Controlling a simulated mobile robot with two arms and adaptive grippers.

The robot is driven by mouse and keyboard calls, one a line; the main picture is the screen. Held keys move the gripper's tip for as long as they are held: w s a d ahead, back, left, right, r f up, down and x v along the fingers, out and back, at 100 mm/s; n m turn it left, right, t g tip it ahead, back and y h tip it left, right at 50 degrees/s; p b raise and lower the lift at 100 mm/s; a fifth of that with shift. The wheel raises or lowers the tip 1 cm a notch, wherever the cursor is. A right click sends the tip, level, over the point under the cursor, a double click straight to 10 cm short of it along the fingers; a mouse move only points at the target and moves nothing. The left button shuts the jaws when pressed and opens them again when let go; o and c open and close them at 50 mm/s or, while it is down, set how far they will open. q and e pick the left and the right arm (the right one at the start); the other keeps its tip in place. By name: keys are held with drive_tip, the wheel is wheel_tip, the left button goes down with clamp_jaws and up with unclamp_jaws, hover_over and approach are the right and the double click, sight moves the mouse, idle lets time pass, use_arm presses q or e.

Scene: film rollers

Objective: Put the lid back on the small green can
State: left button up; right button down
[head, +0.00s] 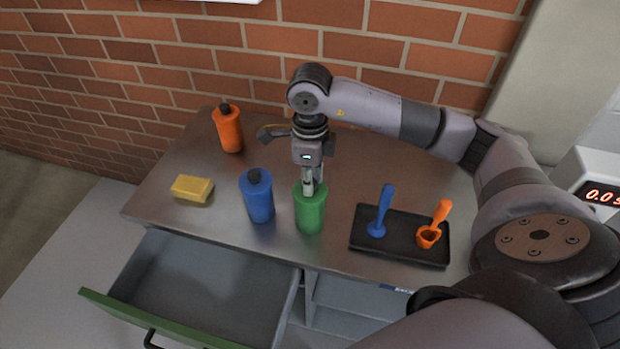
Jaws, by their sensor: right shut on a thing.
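The small green can (310,211) stands upright on the metal bench, right of the blue bottle. My right gripper (309,185) points straight down at the top of the can, with its fingertips at the can's mouth. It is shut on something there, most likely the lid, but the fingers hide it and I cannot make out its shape. Whether the lid is seated on the can or just above it cannot be told. My left gripper is not in view.
A blue bottle (258,197) stands close left of the can. A black tray (405,256) with a blue tool (382,210) and an orange scoop (432,231) lies right. An orange bottle (228,128) and yellow sponge (192,189) are left. An open drawer (205,285) juts out in front.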

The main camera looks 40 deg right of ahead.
idle(0.3)
drive_tip(key=c, duration=1.3)
unclamp_jaws()
drive_tip(key=o, duration=0.5)
drive_tip(key=shift+r, duration=0.1)
drive_tip(key=shift+r+p, duration=2.05)
drive_tip(key=shift+r, duration=1.4)
drive_tip(key=shift+c, duration=0.4)
